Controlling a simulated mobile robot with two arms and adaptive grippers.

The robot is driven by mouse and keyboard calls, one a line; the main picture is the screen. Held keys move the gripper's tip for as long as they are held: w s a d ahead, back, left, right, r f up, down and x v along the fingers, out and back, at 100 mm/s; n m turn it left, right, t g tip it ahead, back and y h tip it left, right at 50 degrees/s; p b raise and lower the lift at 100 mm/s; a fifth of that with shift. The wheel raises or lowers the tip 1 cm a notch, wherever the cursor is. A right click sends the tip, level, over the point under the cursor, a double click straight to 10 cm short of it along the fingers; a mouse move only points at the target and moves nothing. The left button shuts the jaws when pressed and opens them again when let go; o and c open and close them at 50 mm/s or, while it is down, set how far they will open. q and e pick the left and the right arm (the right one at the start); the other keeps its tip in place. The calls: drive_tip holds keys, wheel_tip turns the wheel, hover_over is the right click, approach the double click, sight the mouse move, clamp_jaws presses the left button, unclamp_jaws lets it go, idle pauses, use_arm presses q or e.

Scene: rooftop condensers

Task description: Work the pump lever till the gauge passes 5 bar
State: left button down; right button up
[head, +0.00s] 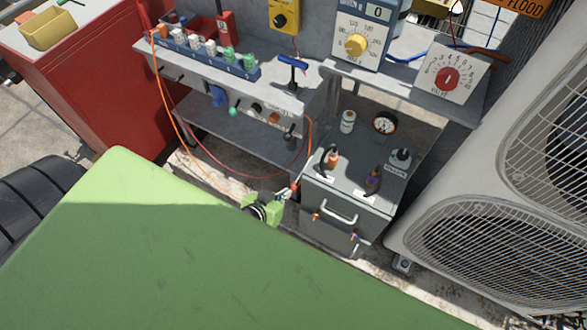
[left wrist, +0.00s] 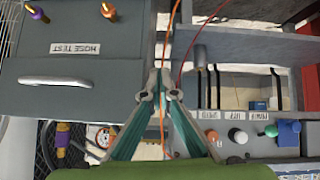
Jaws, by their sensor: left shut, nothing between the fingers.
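On the box top (head: 350,172) stand a black-handled fitting with an orange part (head: 331,158), a purple one (head: 374,178) and a black one (head: 401,155). I cannot tell which is the pump lever. A blue T-handle (head: 293,62) stands on the bench to the left. My left gripper (head: 290,190) is shut and empty beside the box's left front corner. Its fingers (left wrist: 161,88) come together in the left wrist view. My right gripper is not seen.
A red cabinet (head: 100,90) stands left, condenser fans (head: 500,240) right. A dial (head: 355,45) stands behind.

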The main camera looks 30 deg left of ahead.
use_arm(q)
drive_tip(key=v, duration=0.4)
drive_tip(key=shift+s+a, duration=0.2)
drive_tip(key=shift+s, duration=0.35)
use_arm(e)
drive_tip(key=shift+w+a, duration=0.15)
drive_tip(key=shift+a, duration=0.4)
use_arm(q)
drive_tip(key=s+f+m+g, duration=0.1)
drive_tip(key=s+f+g, duration=0.2)
drive_tip(key=s+f, duration=0.85)
drive_tip(key=s+f+m+g, duration=0.1)
drive_tip(key=s+f+g, duration=0.2)
drive_tip(key=s+f, duration=0.8)
drive_tip(key=s+f+m+g, duration=0.1)
drive_tip(key=s+f+g, duration=0.1)
drive_tip(key=s+f, duration=0.5)
drive_tip(key=shift+f+g+y, duration=0.3)
drive_tip(key=shift+f+g, duration=0.1)
drive_tip(key=shift+f, duration=0.05)
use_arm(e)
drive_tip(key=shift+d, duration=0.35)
use_arm(q)
drive_tip(key=shift+s, duration=0.1)
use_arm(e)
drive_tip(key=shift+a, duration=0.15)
